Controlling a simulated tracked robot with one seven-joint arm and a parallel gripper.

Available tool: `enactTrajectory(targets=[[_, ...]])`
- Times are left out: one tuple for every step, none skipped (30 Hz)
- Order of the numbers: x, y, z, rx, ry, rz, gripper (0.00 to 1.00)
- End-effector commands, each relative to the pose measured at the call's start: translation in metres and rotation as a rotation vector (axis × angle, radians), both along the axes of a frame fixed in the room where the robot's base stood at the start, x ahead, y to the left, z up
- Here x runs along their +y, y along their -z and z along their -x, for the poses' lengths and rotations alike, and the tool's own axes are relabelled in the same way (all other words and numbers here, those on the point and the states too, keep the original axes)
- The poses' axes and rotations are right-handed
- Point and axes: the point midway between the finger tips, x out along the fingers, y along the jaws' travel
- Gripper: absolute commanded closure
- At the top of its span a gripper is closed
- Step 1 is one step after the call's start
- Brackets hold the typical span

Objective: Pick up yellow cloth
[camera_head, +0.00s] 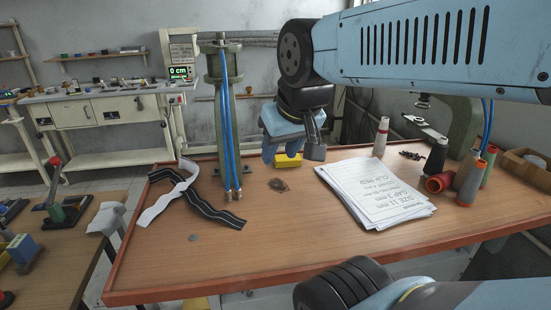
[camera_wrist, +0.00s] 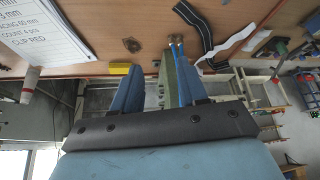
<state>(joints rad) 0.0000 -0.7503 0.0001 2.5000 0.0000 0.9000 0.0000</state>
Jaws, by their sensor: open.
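The yellow cloth (camera_head: 288,160) is a small folded, block-like yellow piece near the back edge of the wooden table. In the head view it shows below and between the fingers of my gripper (camera_head: 291,153), partly hidden by them. In the wrist view the yellow cloth (camera_wrist: 119,68) lies at the table edge, just left of the left finger's tip. My gripper (camera_wrist: 152,62) is open, with nothing between its fingers. It hangs above the back part of the table; I cannot tell its exact height over the cloth.
A green column with blue hoses (camera_head: 226,120) stands left of my gripper. Black and white strips (camera_head: 190,197) lie left. A paper stack (camera_head: 376,193) and several thread spools (camera_head: 470,178) are right. A dark stain (camera_head: 279,185) marks the table (camera_head: 290,230), whose front middle is clear.

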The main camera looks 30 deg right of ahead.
Motion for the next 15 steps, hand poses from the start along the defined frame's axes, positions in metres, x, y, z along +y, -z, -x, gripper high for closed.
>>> enactTrajectory(targets=[[0.000, 0.000, 0.000, 0.000, 0.000, 0.000, 0.57], [0.000, 0.000, 0.000, 0.000, 0.000, 0.000, 0.56], [0.000, 0.000, 0.000, 0.000, 0.000, 0.000, 0.53], [0.000, 0.000, -0.001, 0.001, -0.001, 0.002, 0.50], [-0.001, -0.001, -0.002, 0.003, -0.003, 0.005, 0.47], [-0.001, -0.001, -0.004, 0.007, -0.009, 0.011, 0.43], [-0.002, -0.002, -0.006, 0.011, -0.013, 0.018, 0.40], [-0.003, -0.002, -0.009, 0.017, -0.019, 0.027, 0.37], [-0.004, -0.003, -0.014, 0.028, -0.032, 0.043, 0.33], [-0.005, -0.004, -0.019, 0.038, -0.045, 0.058, 0.31], [-0.006, -0.005, -0.024, 0.048, -0.059, 0.075, 0.28], [-0.009, -0.005, -0.032, 0.065, -0.080, 0.099, 0.24], [-0.011, -0.006, -0.039, 0.079, -0.096, 0.119, 0.21], [-0.014, -0.007, -0.046, 0.093, -0.114, 0.139, 0.18], [-0.017, -0.007, -0.055, 0.113, -0.139, 0.165, 0.14]])
